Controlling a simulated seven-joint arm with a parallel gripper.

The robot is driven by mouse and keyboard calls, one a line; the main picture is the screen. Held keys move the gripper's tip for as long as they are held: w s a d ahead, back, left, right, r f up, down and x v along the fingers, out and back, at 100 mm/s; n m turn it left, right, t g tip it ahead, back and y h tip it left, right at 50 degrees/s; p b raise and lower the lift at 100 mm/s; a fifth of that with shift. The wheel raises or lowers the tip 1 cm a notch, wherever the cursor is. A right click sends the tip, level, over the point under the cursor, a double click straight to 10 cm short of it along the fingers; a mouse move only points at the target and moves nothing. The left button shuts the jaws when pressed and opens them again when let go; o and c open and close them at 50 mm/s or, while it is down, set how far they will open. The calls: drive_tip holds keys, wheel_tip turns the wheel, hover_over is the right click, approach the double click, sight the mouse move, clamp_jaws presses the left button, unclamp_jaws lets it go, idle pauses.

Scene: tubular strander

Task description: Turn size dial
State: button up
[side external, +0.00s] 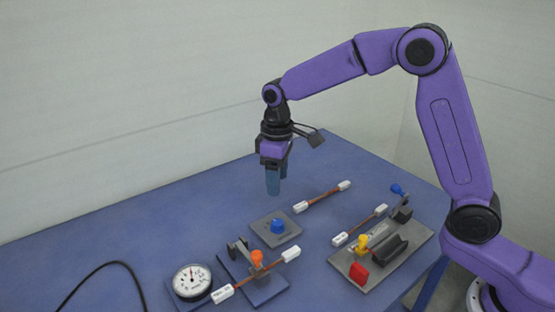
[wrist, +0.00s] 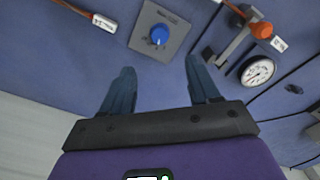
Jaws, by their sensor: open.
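The size dial (side external: 277,226) is a blue knob on a flat grey plate (side external: 295,235) lying on the blue table. The dial also shows in the wrist view (wrist: 159,35), near the top middle, with its grey plate (wrist: 139,38) around it. My gripper (side external: 273,192) points down in the side view, above the table and apart from the dial. In the wrist view its two blue-grey fingers (wrist: 160,82) are spread, with nothing between them, and the dial lies beyond the fingertips. The print on the plate is too small to read.
A round gauge (side external: 192,281) and a fixture with an orange knob (side external: 257,257) stand at front left. A grey fixture (side external: 364,286) with red, yellow and blue parts stands at right. A white-ended rod (side external: 322,197) lies behind the plate. A black cable (side external: 120,263) lies at left.

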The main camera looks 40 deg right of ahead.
drive_tip(key=shift+r, duration=2.3)
drive_tip(key=s+d+f+n, duration=0.1)
drive_tip(key=s+d, duration=0.2)
drive_tip(key=s, duration=0.8)
drive_tip(key=s+d+f+n, duration=0.1)
drive_tip(key=s+d+n, duration=0.1)
drive_tip(key=s, duration=0.9)
drive_tip(key=s+d+f+n, duration=0.1)
drive_tip(key=s+d, duration=0.4)
drive_tip(key=s, duration=0.6)
drive_tip(key=shift+s+f+n, duration=0.15)
drive_tip(key=shift+f+n, duration=0.05)
drive_tip(key=shift+n, duration=0.3)
drive_tip(key=shift+d, duration=0.1)
